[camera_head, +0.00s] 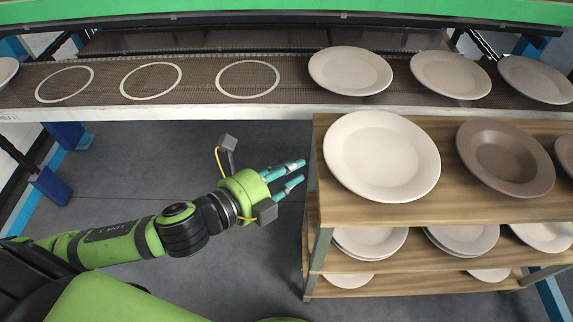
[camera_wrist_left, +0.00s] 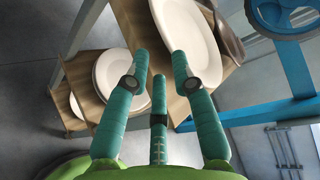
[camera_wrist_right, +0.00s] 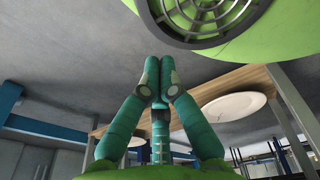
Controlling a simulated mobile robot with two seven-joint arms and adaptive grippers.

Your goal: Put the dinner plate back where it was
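A large white dinner plate (camera_head: 381,156) lies at the left end of the wooden shelf's top board (camera_head: 430,211), next to a brown plate (camera_head: 505,157). The white plate also shows in the left wrist view (camera_wrist_left: 188,38). My left gripper (camera_head: 297,173) is just left of the shelf, apart from the plate. Its teal fingers are spread and empty in the left wrist view (camera_wrist_left: 160,60). My right gripper is outside the head view. In the right wrist view its fingertips (camera_wrist_right: 158,72) are together with nothing visible between them.
A brown conveyor (camera_head: 205,75) behind the shelf has three empty white rings (camera_head: 248,79) at left and several white plates (camera_head: 350,71) at right. Lower shelf boards hold more plates (camera_head: 370,240). Open floor (camera_head: 150,150) lies left of the shelf.

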